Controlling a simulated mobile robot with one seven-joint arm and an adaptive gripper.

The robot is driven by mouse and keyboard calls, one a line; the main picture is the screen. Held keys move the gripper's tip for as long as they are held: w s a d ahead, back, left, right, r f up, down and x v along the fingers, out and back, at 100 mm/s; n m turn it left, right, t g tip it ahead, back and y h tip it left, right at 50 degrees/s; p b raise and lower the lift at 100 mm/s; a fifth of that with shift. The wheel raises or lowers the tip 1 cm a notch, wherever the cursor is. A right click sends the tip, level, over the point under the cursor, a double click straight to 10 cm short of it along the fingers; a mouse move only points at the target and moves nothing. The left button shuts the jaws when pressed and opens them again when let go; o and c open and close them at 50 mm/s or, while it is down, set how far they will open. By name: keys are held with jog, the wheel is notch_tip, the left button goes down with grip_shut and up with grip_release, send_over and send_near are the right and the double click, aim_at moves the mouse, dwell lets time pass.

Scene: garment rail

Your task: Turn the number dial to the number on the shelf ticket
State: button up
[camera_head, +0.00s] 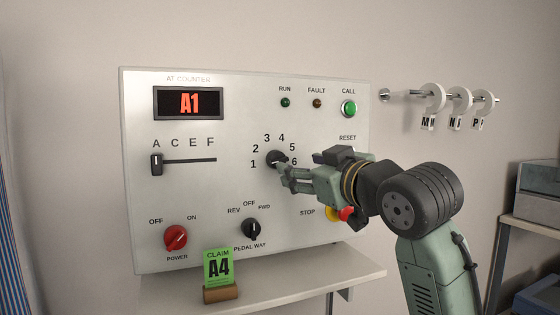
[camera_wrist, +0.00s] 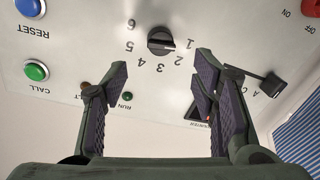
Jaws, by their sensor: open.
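The black number dial (camera_head: 275,158) is on the panel, ringed by the numbers 1 to 6. In the wrist view, which is upside down, the dial (camera_wrist: 160,42) has its pale pointer mark towards 1. The green shelf ticket (camera_head: 218,267) reads CLAIM A4 and stands in a wooden holder on the shelf. The red display (camera_head: 189,103) reads A1. My gripper (camera_head: 284,172) is in front of the dial and partly covers it in the head view. In the wrist view my gripper (camera_wrist: 160,75) is open and empty, its fingers apart with the dial beyond them.
The letter slider (camera_head: 157,164) sits at A. The red power knob (camera_head: 175,238) and the black pedal knob (camera_head: 251,229) are below. The green call button (camera_head: 349,108) is at upper right. A red stop button (camera_head: 346,214) is close beneath my arm. Ring tags (camera_head: 459,100) hang at right.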

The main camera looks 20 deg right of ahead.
aim_at(281, 160)
jog(key=w+a+p, duration=0.1)
jog(key=w+p, duration=0.1)
jog(key=w, duration=0.7)
jog(key=shift+w, duration=0.25)
jog(key=shift+a, duration=0.1)
jog(key=c, duration=1.1)
jog(key=shift+c, duration=0.2)
jog(key=shift+m, duration=0.3)
